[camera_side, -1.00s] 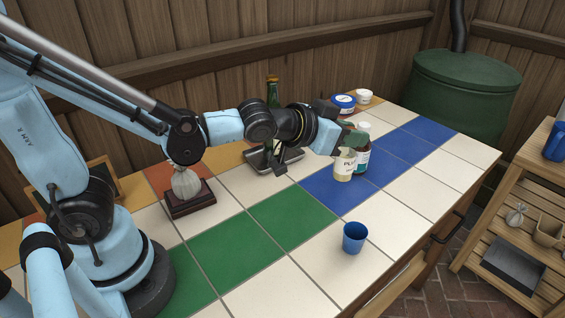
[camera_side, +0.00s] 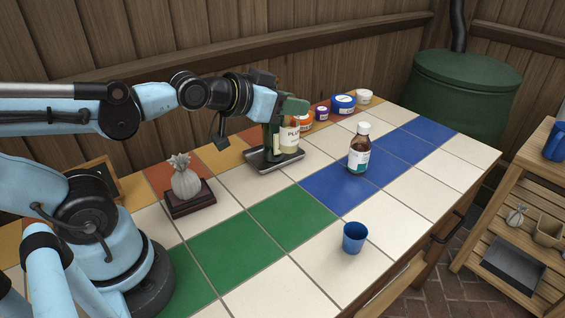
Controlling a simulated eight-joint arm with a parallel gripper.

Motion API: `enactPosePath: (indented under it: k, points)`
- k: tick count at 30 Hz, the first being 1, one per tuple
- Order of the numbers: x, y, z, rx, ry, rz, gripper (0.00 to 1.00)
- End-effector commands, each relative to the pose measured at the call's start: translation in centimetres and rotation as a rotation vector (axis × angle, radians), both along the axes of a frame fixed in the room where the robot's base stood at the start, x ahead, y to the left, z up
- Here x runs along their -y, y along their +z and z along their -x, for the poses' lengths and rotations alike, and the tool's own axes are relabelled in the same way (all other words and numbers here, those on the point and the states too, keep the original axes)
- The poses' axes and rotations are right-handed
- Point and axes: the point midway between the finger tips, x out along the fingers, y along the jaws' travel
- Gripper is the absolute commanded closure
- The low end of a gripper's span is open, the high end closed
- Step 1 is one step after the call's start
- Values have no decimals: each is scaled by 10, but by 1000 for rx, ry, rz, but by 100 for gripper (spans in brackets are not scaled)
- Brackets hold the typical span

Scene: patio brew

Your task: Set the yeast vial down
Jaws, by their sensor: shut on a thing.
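My gripper (camera_side: 290,112) is shut on a pale vial with a cream label (camera_side: 290,138), taken here as the yeast vial, and holds it upright. The vial is over the back right part of a dark metal tray-like stand (camera_side: 262,168). I cannot tell whether its base touches the stand. The gripper hides the top of the vial.
A brown bottle with a white cap (camera_side: 358,158) stands on the blue tiles. A blue cup (camera_side: 354,238) stands near the front edge. Several jars, including a blue one (camera_side: 343,104), line the back. A pale ornament (camera_side: 186,184) sits left on a dark base.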

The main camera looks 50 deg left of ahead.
Motion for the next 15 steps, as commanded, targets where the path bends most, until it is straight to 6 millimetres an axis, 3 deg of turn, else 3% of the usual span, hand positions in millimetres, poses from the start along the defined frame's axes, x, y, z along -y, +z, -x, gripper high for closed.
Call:
enactPosePath:
  k: [7, 15]
  points:
    - [0, -33, 26, 0, 0, 0, 100]
    - [0, -29, 28, 0, 0, 0, 100]
